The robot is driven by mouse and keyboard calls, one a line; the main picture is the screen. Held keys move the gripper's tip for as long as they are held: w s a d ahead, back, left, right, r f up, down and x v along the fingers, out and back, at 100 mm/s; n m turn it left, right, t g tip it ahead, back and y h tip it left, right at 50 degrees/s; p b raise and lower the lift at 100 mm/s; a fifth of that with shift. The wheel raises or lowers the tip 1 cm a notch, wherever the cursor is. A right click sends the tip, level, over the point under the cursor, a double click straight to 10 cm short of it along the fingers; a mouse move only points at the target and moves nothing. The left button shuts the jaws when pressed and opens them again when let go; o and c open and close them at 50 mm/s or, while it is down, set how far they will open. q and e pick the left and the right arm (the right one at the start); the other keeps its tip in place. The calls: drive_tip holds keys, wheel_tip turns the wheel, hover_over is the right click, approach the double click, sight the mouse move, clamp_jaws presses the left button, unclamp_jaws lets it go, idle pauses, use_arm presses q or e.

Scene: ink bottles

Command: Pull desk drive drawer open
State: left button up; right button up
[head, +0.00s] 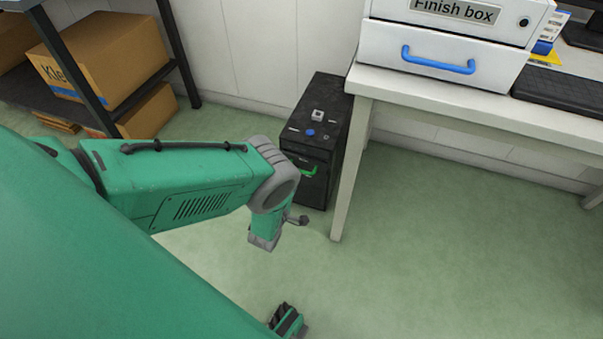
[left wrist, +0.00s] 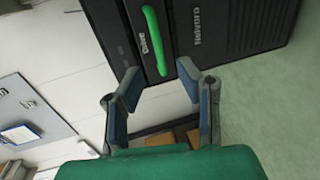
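The desk drive is a black computer tower (head: 330,112) on the floor beside the desk leg. Its green drawer handle (head: 308,170) is on the front face, partly behind my left arm in the head view. In the left wrist view the green handle (left wrist: 155,40) is a bar close ahead of the fingertips, and the drawer looks shut. My left gripper (left wrist: 160,79) is open and empty, its fingers spread just short of the handle.
The white desk leg (head: 352,170) stands just right of the tower. On the desk are a white Finish box (head: 390,45) with a blue handle and a keyboard (head: 570,92). A shelf with cardboard boxes (head: 105,60) is at the left. Floor at the right is clear.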

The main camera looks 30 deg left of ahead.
sight(300, 170)
use_arm(q)
drive_tip(key=b+x, duration=0.3)
drive_tip(key=x, duration=0.4)
drive_tip(key=shift+w+f, duration=0.15)
drive_tip(key=shift+w+a, duration=0.1)
drive_tip(key=shift+w, duration=0.25)
drive_tip(key=shift+c, duration=0.5)
clamp_jaws()
